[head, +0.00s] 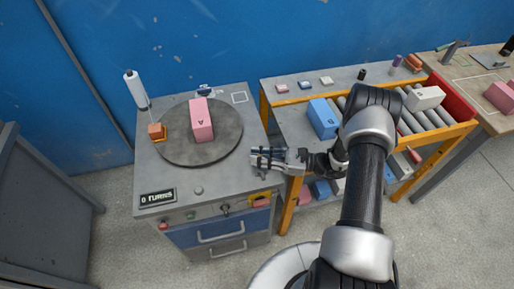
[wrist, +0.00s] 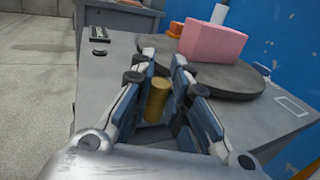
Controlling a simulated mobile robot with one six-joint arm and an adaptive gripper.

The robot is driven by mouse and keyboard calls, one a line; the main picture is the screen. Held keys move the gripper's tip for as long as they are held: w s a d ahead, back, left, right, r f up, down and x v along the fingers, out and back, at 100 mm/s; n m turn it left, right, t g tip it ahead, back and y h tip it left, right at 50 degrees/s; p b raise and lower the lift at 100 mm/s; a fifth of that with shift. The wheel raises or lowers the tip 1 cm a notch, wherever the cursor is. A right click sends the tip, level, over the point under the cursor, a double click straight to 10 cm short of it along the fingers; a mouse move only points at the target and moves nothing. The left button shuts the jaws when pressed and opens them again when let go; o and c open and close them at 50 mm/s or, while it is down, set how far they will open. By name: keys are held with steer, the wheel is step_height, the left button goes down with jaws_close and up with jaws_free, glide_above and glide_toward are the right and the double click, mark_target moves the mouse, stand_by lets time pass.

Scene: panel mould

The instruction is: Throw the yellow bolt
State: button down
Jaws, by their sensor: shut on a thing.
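My gripper (head: 258,161) is over the right edge of the turntable cabinet in the head view. In the wrist view my gripper (wrist: 163,62) is shut on a short brass-yellow cylinder (wrist: 157,101), which I take to be the yellow bolt. The cylinder stands between the fingers, and its lower end is partly hidden. In the head view the fingers hide it.
The cabinet top (head: 158,183) carries a round grey turntable (head: 222,153) with a pink block (head: 201,121) and a small orange block (head: 157,131). A white roll stands behind. A bench with a blue block (head: 322,118) and a roller rack are at right.

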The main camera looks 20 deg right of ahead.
steer(key=shift+s+r, duration=0.1)
steer(key=shift+s, duration=0.45)
steer(key=c, duration=1.5)
jaws_free()
steer(key=shift+s, duration=0.1)
steer(key=v, duration=1.2)
